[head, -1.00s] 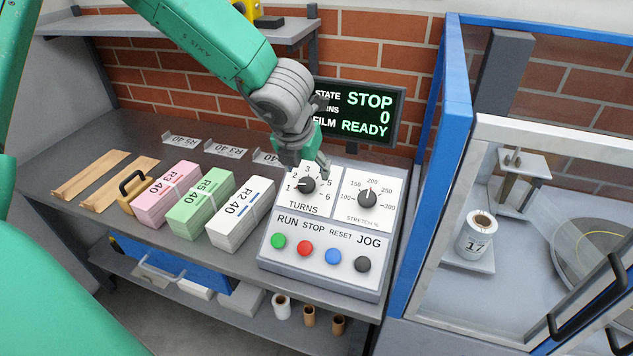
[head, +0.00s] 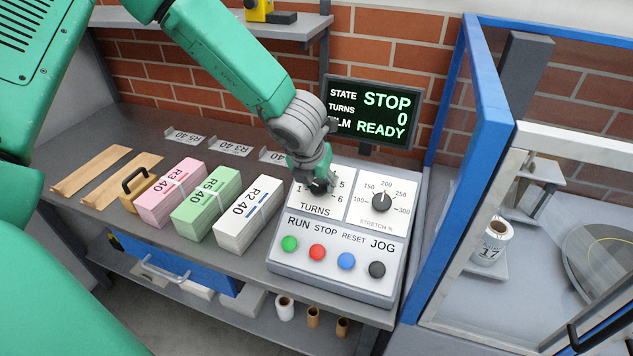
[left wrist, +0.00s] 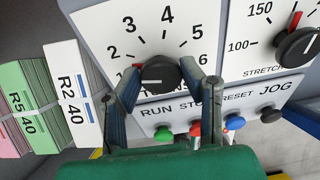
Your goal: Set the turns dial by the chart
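The turns dial is a black knob (left wrist: 160,74) on a white panel with numbers 1 to 6. Its red pointer is at about 1 in the left wrist view. My left gripper (head: 320,186) is down at this dial and hides most of it in the head view. In the left wrist view my left fingers (left wrist: 160,78) flank the knob closely on both sides; whether they press on it I cannot tell. The display (head: 371,112) reads STOP, turns 0, film READY. I cannot make out a chart. My right gripper is out of view.
The stretch dial (head: 382,201) is just right of the turns dial. Green, red, blue and black buttons (head: 317,252) line the panel below. Pink, green and white stacks (head: 249,214) stand to the left. A blue-framed enclosure (head: 480,165) stands at the right.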

